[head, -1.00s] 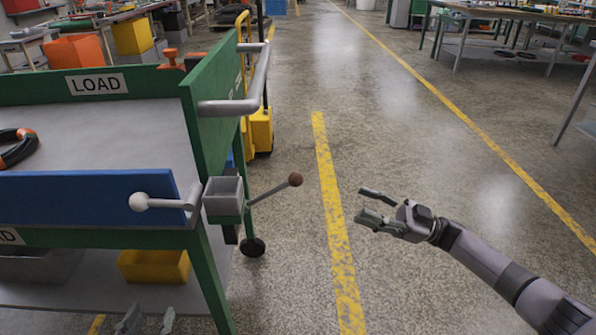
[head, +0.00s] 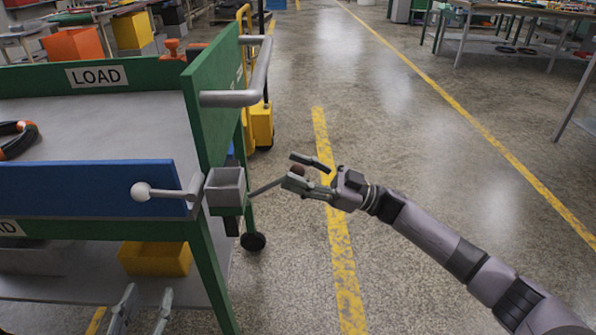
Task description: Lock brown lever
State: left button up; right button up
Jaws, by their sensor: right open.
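The brown lever has a round brown knob (head: 298,170) on a thin grey rod (head: 266,187). The rod slants up and to the right from beside the grey box (head: 224,190) at the cart's corner. My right gripper (head: 299,171) is open, with its fingers pointing left on either side of the knob. The lower finger hides part of the knob, and I cannot tell if it touches. My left gripper (head: 141,312) is at the bottom edge, apart from the lever, with its two fingers spread.
The green cart (head: 212,130) with LOAD signs stands at left. A white-knobbed lever (head: 164,193) lies across its blue panel (head: 75,190). A grey handle bar (head: 240,97) sticks out above the box.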

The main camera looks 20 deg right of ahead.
jog(key=shift+a, duration=0.1)
jog(key=shift+c, duration=0.2)
grip_shut()
dwell(0.5)
